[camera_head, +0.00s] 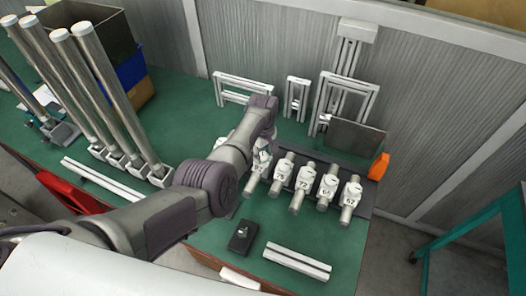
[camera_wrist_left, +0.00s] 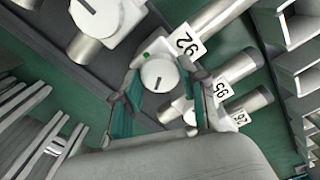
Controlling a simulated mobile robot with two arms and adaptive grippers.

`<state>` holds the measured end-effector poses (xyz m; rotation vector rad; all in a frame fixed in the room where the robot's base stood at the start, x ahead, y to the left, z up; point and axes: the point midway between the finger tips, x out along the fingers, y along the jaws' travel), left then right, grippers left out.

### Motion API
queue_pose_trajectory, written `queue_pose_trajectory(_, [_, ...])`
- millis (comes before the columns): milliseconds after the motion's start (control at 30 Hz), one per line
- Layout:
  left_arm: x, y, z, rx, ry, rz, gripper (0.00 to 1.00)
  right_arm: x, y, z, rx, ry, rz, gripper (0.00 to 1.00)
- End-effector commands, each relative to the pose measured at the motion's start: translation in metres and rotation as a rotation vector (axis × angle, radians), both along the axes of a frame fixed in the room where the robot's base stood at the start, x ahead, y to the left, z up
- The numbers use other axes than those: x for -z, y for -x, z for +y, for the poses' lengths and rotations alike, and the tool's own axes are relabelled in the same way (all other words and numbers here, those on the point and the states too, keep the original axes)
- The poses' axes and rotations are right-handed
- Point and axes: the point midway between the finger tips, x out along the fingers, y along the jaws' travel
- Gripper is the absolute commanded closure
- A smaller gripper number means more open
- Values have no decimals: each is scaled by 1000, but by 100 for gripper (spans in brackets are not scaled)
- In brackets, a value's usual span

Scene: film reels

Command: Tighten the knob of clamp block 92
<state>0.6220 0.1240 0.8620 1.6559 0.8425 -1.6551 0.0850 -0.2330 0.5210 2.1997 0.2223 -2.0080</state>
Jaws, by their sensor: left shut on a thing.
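Clamp block 92 shows in the left wrist view by its white number plate (camera_wrist_left: 187,42) on a silver cylinder. Its round white knob (camera_wrist_left: 158,76) has a dark slot line and a small green mark beside it. My left gripper (camera_wrist_left: 160,88) has one finger on each side of this knob and is shut on it. In the head view my left gripper (camera_head: 263,138) is over the left part of the row of clamp blocks, and my arm hides part of that row. My right gripper is not in view.
More clamp blocks, such as 72 (camera_head: 303,184) and 62 (camera_head: 350,200), stand close by on the right. A small black box (camera_head: 242,236) and a metal profile (camera_head: 297,262) lie in front. Tall silver cylinders (camera_head: 105,85) stand at left. An orange object (camera_head: 378,166) is at right.

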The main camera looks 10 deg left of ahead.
Motion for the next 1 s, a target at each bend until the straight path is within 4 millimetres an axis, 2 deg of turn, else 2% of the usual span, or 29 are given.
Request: queue_pose_trajectory(1000, [1,2,1,964,1,3,92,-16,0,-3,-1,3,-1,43])
